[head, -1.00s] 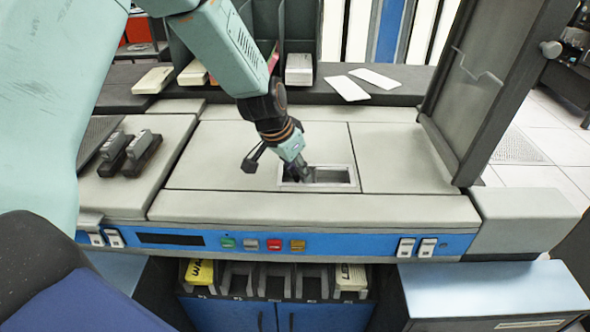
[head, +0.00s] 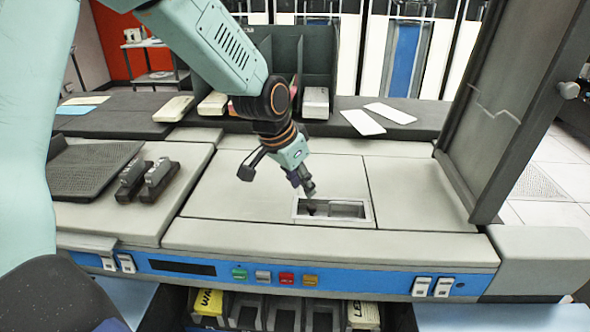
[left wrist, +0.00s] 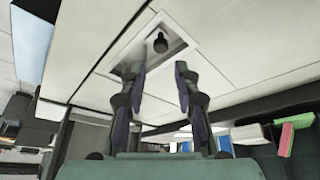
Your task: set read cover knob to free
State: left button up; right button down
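The read cover knob looks to be the small dark round knob (left wrist: 160,43) inside a rectangular recess (left wrist: 184,22) in the left wrist view. In the head view the recess (head: 367,212) is set in the pale machine top, and a dark bit at its left end is partly covered by my gripper. My left gripper (head: 308,192) points down just over the recess's left end. In the left wrist view its two fingers (left wrist: 161,68) are apart with nothing between them, and the knob shows beyond their tips. The knob's marking is too small to read. My right gripper is out of view.
Two dark blocks (head: 145,180) sit on the deck at left. A tall dark-framed panel (head: 500,110) stands open at right. Coloured buttons (head: 286,279) and white switches (head: 432,286) line the blue front strip. White cards (head: 375,118) lie on the dark shelf behind.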

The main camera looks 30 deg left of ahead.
pick_arm(q)
jog(key=v, duration=0.4)
dwell(0.6)
